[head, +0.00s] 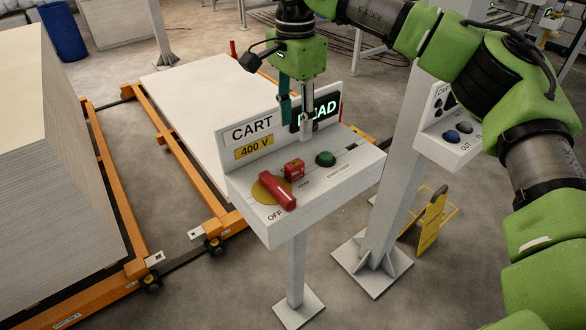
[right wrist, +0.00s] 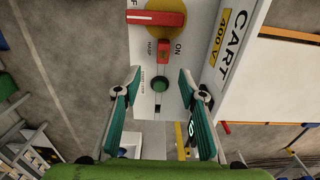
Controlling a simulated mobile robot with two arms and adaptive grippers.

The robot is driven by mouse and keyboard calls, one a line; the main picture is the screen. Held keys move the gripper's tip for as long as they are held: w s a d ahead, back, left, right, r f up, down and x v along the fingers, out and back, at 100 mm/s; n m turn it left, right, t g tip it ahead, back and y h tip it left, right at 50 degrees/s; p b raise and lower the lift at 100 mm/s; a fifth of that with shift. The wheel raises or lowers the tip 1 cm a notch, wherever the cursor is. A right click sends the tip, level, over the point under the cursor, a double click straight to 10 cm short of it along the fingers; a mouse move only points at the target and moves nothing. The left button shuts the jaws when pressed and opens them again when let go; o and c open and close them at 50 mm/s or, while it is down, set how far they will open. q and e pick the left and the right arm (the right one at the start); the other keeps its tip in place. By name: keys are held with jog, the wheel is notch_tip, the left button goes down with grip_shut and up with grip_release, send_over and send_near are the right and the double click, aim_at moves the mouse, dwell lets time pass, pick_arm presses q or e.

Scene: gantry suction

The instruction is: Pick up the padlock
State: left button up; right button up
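The padlock (head: 294,169) is a small red block on the sloped top of the cart control box (head: 262,226), between the red switch handle and the green button. In the right wrist view the padlock (right wrist: 164,51) lies ahead of the fingertips, near the word HASP. Its shackle is not clear. My right gripper (head: 297,132) points down above the back of the box, apart from the padlock. The right wrist view shows its two teal fingers (right wrist: 160,73) wide apart with nothing between them. My left gripper is not in view.
The red switch handle (head: 277,191) sits close to the padlock, pointing towards OFF. A green button (head: 325,159) is on its other side. An upright CART panel (head: 237,147) rises behind. A second box (head: 452,142) stands right, on a thick post.

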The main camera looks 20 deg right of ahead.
aim_at(295, 163)
notch_tip(295, 163, down, 8)
jog(key=shift+r+p, duration=0.15)
jog(key=shift+p, duration=0.65)
jog(key=shift+w+f, duration=0.1)
jog(key=shift+f, duration=0.15)
jog(key=f, duration=0.1)
jog(key=f+p, duration=0.2)
jog(key=shift+w+f, duration=0.3)
jog(key=shift+d+f+p, duration=0.1)
jog(key=shift+f+p, duration=0.25)
jog(key=shift+f, duration=0.25)
grip_shut()
